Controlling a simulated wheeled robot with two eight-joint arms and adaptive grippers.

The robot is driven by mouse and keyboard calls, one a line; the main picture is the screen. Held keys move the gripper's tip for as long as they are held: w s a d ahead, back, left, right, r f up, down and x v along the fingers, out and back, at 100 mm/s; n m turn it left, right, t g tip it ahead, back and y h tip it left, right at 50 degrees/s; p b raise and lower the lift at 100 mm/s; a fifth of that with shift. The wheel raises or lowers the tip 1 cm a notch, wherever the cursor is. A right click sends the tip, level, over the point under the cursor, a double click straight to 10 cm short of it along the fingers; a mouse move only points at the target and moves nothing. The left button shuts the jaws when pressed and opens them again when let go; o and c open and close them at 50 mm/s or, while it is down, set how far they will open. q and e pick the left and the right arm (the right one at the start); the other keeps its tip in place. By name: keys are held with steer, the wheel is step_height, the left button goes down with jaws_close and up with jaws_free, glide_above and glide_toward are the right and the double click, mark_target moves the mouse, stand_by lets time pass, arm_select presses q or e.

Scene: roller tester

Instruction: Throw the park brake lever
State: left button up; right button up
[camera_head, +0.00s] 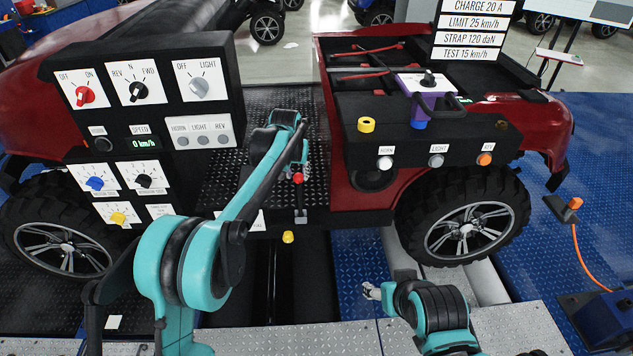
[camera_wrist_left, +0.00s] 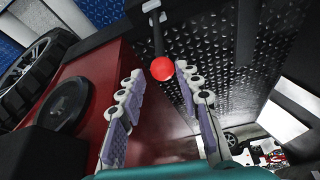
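The park brake lever, a dark stem with a red ball knob (camera_head: 298,178), stands on the sill in the gap between the dark panel and the red bodywork in the head view. In the left wrist view the red knob (camera_wrist_left: 162,69) is between my two fingertips, its stem running up to a grey bracket. My left gripper (camera_head: 301,158) is just above the knob in the head view; in the wrist view its fingers are open on either side, with gaps visible. My right gripper (camera_head: 371,291) is low in the middle of the head view; its fingers are too small to read.
A black panel with knobs and switches (camera_head: 150,95) is left of the lever. A black console with buttons (camera_head: 440,135) is at the right. A yellow knob (camera_head: 288,237) sits just below the lever. A large wheel (camera_head: 465,220) stands at the right.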

mark_target(300, 188)
arm_select(q)
steer(key=b+x, duration=0.2)
steer(key=x, duration=1)
steer(key=shift+b, duration=0.35)
jaws_close()
